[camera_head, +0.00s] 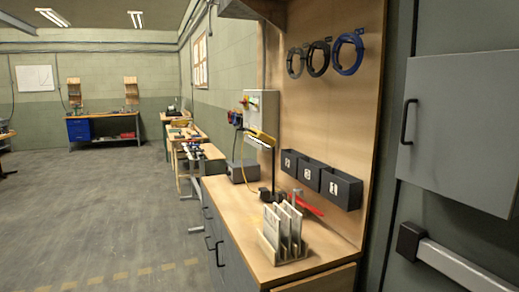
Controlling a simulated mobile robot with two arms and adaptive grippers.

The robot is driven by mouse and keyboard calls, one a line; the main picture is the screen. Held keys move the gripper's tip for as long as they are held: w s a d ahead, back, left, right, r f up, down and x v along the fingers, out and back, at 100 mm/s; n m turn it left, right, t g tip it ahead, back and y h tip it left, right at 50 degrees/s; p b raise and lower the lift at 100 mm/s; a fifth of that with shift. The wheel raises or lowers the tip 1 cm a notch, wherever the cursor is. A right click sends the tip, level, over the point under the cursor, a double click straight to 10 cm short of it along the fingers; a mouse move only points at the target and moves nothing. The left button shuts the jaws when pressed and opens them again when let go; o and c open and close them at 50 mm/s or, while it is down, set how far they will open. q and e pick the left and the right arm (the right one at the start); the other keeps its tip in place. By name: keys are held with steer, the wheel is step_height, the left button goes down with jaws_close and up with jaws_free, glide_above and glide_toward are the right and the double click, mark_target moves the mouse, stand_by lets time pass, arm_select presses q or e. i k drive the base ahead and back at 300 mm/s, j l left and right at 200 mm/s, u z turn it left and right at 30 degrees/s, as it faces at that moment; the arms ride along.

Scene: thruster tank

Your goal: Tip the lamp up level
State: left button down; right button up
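The lamp stands on the wooden workbench (246,213). Its yellow head (262,137) sits on top of a thin black post (273,166), with a dark base (268,194) on the bench top. The head looks tilted, its left end higher than its right end, and a pale underside shows below it. Neither of my grippers is in view, and nothing visible is touching the lamp.
A wooden rack of grey plates (284,228) stands in front of the lamp, with a red tool (306,204) beside it. A grey box (243,171) is behind. Black bins (341,188) and cable coils (348,53) hang on the backboard. The floor at left is clear.

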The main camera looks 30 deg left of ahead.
mark_target(262, 137)
steer(key=i+j+z, duration=0.2)
steer(key=i+j, duration=0.5)
